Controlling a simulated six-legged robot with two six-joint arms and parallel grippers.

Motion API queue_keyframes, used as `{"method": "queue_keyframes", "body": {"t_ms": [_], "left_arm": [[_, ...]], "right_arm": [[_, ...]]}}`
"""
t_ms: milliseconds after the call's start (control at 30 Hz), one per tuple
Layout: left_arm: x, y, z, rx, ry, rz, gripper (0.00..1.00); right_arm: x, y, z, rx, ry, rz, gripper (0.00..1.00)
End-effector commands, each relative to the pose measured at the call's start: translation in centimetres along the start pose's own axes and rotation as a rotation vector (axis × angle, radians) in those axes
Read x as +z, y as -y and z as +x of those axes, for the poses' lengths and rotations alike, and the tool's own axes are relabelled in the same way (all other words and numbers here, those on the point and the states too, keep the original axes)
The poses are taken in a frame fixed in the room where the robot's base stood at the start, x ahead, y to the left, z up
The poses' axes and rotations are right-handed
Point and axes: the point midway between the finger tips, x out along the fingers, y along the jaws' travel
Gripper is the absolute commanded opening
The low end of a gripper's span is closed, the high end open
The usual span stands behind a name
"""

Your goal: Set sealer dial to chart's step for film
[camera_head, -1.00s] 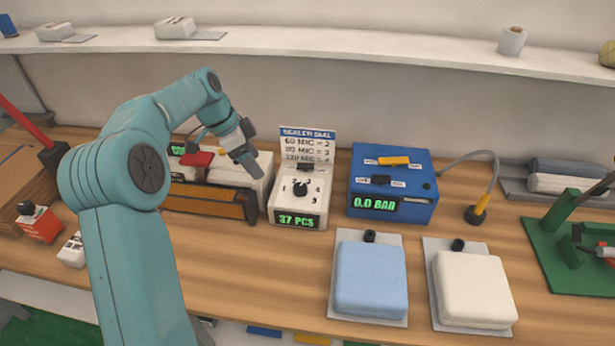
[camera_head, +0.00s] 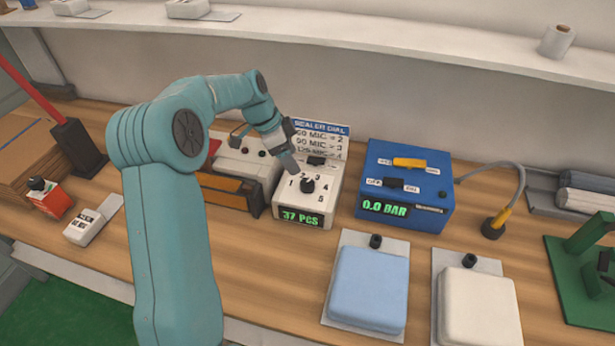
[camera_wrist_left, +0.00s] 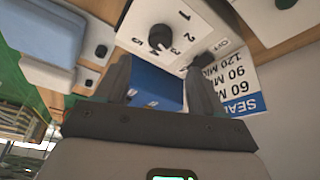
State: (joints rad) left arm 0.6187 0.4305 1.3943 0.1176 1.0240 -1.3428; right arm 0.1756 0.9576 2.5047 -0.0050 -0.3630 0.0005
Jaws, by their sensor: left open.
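The white dial box (camera_head: 305,200) stands on the bench, with a black round knob (camera_head: 308,185) ringed by step numbers and a green "37 PCS" display. In the left wrist view the knob (camera_wrist_left: 160,37) lies beyond the fingers; I cannot tell its pointed step. The sealer dial chart (camera_head: 320,137) stands behind the box; its lines give 60 MIC = 2, 90 MIC = 3 and 120 MIC = 4, partly covered by my gripper. My left gripper (camera_head: 293,168) is open and empty, just above and left of the knob, apart from it. My right gripper is out of view.
A blue box (camera_head: 405,185) reading "0.0 BAR" stands close on the right. White sealer body (camera_head: 243,160) and an orange-fronted bar (camera_head: 222,190) are on the left. Blue (camera_head: 368,285) and white (camera_head: 478,310) pads lie in front right. A small labelled white unit (camera_head: 93,220) sits left.

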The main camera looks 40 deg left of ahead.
Motion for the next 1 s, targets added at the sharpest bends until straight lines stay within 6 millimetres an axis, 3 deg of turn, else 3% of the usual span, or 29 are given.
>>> {"method": "queue_keyframes", "body": {"t_ms": [200, 400, 600, 867, 1000], "left_arm": [[-0.2, -0.1, 5.2, 0.004, 0.002, 0.001, 0.69], [-0.4, 0.0, 8.7, 0.002, 0.001, 0.001, 0.69], [-0.5, 0.2, 10.3, -0.001, 0.000, 0.001, 0.69], [-0.5, 0.2, 10.4, -0.001, 0.000, 0.001, 0.69], [-0.5, 0.2, 10.4, -0.001, 0.000, 0.001, 0.23]], "right_arm": [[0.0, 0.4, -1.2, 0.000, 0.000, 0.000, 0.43], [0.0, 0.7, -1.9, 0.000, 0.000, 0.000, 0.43], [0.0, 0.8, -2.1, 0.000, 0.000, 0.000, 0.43], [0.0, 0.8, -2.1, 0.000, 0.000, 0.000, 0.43], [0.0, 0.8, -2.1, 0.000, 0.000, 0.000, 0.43]]}}
